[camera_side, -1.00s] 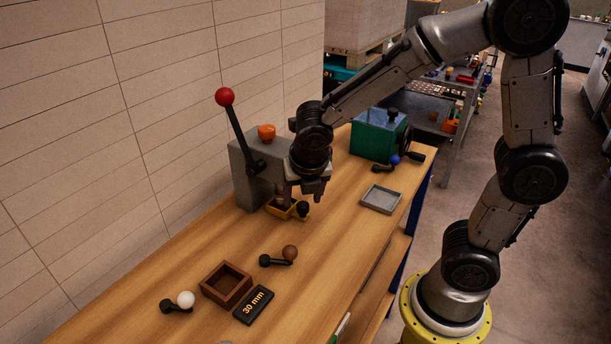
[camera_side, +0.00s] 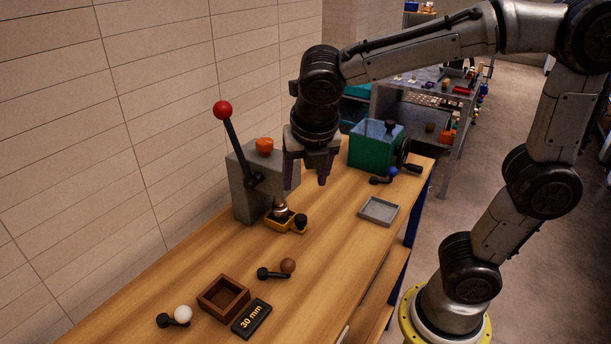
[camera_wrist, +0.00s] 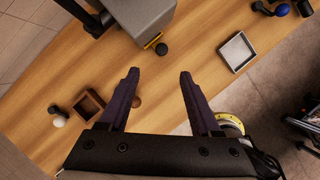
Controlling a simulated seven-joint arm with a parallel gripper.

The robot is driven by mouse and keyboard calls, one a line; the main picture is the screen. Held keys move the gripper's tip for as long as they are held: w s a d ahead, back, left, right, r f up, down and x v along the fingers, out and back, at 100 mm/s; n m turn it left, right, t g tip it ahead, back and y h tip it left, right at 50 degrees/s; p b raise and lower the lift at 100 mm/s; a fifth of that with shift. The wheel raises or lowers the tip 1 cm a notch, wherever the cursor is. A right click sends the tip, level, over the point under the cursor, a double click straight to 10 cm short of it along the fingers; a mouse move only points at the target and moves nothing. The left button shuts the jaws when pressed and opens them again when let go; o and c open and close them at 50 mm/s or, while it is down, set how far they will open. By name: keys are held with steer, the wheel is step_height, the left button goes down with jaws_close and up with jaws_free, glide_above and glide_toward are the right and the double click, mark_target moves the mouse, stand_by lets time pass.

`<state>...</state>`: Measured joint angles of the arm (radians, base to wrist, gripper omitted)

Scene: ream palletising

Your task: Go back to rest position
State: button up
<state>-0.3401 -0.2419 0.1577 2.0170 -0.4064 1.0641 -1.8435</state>
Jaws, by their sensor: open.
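My gripper (camera_side: 306,180) is open and empty, held in the air above the wooden bench (camera_side: 330,245). In the side view it stands to the right of the grey lever press (camera_side: 240,190) and above the yellow tray (camera_side: 288,227). A small metallic piece (camera_side: 281,208) and a black knob (camera_side: 300,221) are at the yellow tray. In the wrist view both fingers (camera_wrist: 158,88) show spread apart with bench between them. The press (camera_wrist: 140,18) appears beyond the fingers there, hiding most of the yellow tray.
A brown wooden box (camera_side: 223,298), a black "30 mm" block (camera_side: 252,318) and knobs with white (camera_side: 183,314) and brown (camera_side: 288,265) balls lie nearer. A grey tray (camera_side: 379,210) and green box (camera_side: 374,150) are right. The press's red-balled lever (camera_side: 223,110) sticks up.

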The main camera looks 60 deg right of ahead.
steer(key=shift+d, duration=0.1)
steer(key=s+d+r+m+t+y, duration=0.1)
steer(key=s+d+r+m, duration=0.1)
steer(key=s+d+m, duration=0.45)
steer(key=s+a+f+m+y, duration=0.1)
steer(key=s+a+m, duration=0.1)
steer(key=m, duration=0.8)
steer(key=s+a+f+m+t+y, duration=0.1)
steer(key=s+m, duration=0.3)
steer(key=m, duration=0.6)
steer(key=shift+s+a+f, duration=0.4)
steer(key=shift+a+f, duration=0.25)
steer(key=shift+f, duration=0.1)
steer(key=shift+m, duration=0.25)
